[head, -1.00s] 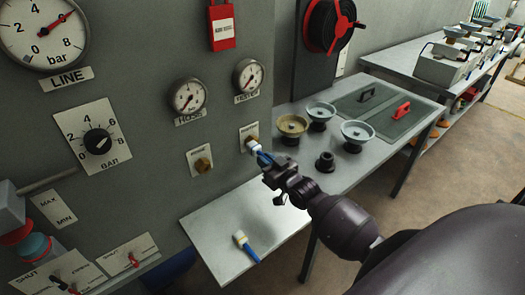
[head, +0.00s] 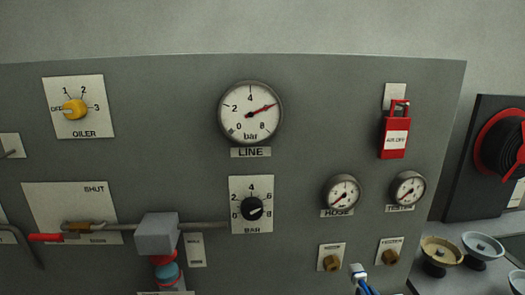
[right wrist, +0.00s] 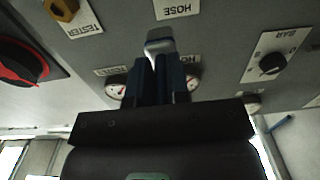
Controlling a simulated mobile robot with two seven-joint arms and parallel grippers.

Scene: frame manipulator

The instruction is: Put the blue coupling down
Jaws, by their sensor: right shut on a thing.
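The blue coupling (head: 359,274), with a pale grey-white collar on a blue body, shows at the bottom edge of the head view. It appears between the two brass fittings and overlaps neither. In the right wrist view its pale end (right wrist: 159,42) sticks out beyond my right gripper (right wrist: 164,72), which is shut on it. The fingers hide most of the blue body. In the head view my right gripper is almost wholly below the frame. My left gripper is not in view.
The grey panel (head: 130,150) fills most of the head view. It carries a left brass fitting (head: 331,263), a right brass fitting (head: 390,257), the line gauge (head: 250,112), a pressure knob (head: 251,208) and a red lock (head: 395,138). Bowls (head: 441,252) stand at the right.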

